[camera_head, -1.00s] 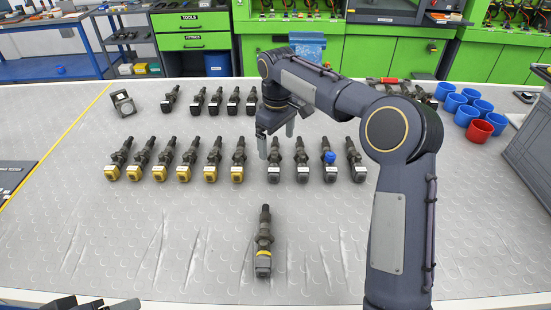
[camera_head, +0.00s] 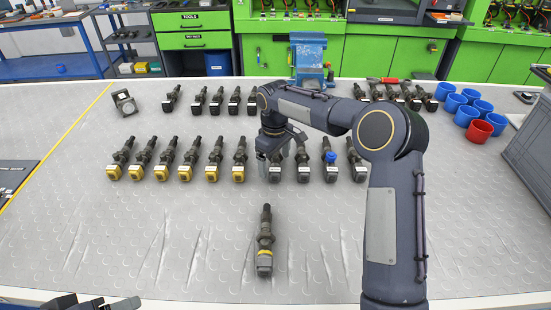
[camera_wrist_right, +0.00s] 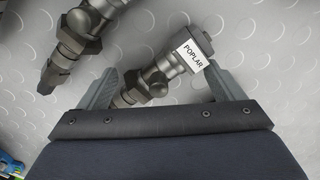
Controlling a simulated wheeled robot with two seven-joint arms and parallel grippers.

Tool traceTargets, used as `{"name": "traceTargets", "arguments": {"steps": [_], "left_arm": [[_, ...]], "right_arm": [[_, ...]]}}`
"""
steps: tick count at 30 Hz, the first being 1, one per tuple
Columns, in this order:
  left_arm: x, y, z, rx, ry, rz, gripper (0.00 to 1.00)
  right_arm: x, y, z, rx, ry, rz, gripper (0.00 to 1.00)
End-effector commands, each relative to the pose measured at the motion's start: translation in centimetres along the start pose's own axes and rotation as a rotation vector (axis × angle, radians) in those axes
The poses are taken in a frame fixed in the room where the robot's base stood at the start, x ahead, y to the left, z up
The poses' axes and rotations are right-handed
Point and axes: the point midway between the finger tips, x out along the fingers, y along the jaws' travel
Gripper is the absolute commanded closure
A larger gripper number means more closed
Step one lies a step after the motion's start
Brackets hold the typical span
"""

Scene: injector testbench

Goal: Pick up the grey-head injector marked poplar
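The grey-head injector marked poplar (camera_wrist_right: 165,72) lies on the bench, its white POPLAR label readable in the right wrist view. My right gripper (camera_wrist_right: 160,90) is open, with one finger on either side of this injector and a gap beside the head. In the head view my right gripper (camera_head: 270,165) is low over the leftmost grey-head injector (camera_head: 276,175) of the middle row and partly hides it. Whether the fingers touch it cannot be told. Part of my left gripper (camera_head: 95,303) shows at the bottom left edge; its fingers are not clear.
Another injector (camera_wrist_right: 88,32) lies close beside it. Yellow-head injectors (camera_head: 187,160) lie to the left, and more grey-head ones (camera_head: 329,160), one with a blue part, to the right. A single injector (camera_head: 265,240) lies in front. Blue cups (camera_head: 455,103) and a red cup (camera_head: 479,131) stand right.

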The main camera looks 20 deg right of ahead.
Motion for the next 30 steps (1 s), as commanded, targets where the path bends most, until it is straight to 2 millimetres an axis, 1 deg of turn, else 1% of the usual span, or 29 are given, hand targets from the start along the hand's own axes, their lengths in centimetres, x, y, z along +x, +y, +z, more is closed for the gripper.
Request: {"name": "traceTargets", "arguments": {"steps": [1,2,18,26,30], "left_arm": [[0.0,0.0,0.0,0.0,0.0,0.0,0.37],[0.0,0.0,0.0,0.0,0.0,0.0,0.37],[0.0,0.0,0.0,0.0,0.0,0.0,0.37],[-0.01,0.0,-0.01,0.0,0.0,0.0,0.37],[0.0,0.0,0.0,0.0,0.0,0.0,0.37]], "right_arm": [[-0.03,0.02,0.0,0.0,0.0,0.0,0.19],[-0.03,0.01,0.0,0.0,0.0,0.0,0.23],[-0.04,-0.02,0.02,0.0,-0.001,-0.001,0.94],[-0.22,0.01,-0.02,0.0,0.002,0.001,0.94],[-0.9,0.05,-0.06,0.0,0.003,0.002,0.94]]}}
